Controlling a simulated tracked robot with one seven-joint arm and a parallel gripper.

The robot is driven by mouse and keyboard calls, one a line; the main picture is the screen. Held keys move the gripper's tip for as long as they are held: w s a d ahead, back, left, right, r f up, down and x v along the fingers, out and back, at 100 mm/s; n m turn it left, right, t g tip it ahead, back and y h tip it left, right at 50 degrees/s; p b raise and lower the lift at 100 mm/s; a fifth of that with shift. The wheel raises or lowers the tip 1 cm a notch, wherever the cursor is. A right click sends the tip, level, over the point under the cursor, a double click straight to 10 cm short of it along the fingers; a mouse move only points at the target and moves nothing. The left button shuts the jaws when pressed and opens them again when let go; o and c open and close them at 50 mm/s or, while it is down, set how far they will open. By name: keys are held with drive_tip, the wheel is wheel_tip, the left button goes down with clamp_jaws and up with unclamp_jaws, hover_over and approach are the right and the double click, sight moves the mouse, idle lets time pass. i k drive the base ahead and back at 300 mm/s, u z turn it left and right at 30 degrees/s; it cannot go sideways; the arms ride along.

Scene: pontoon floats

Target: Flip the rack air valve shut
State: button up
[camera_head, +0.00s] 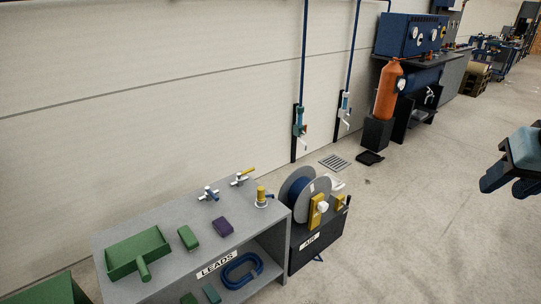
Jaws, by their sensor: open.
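No valve carries a readable name, so I cannot tell which is the rack air valve. Two blue pipes run down the wall; the left wall valve (299,128) and the right wall valve (344,103) sit at their lower ends on dark backing strips. A blue-handled valve (209,193) and a yellow-handled valve (242,177) are on the back of the grey bench top. Their exact lever positions are too small to judge. My gripper (508,182) is at the right edge, partly cut off, open and empty, far from all the valves.
The grey bench (165,224) labelled LEADS holds a green scoop (138,254) and small blocks. A hose reel (298,190) stands on a dark box labelled AIR. An orange cylinder (387,92) stands beside a blue panel (408,35).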

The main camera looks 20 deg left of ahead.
sight(238, 175)
drive_tip(key=i, duration=1.8)
drive_tip(key=u, duration=1.8)
drive_tip(key=k, duration=0.9)
drive_tip(key=u, duration=0.2)
drive_tip(key=i, duration=0.7)
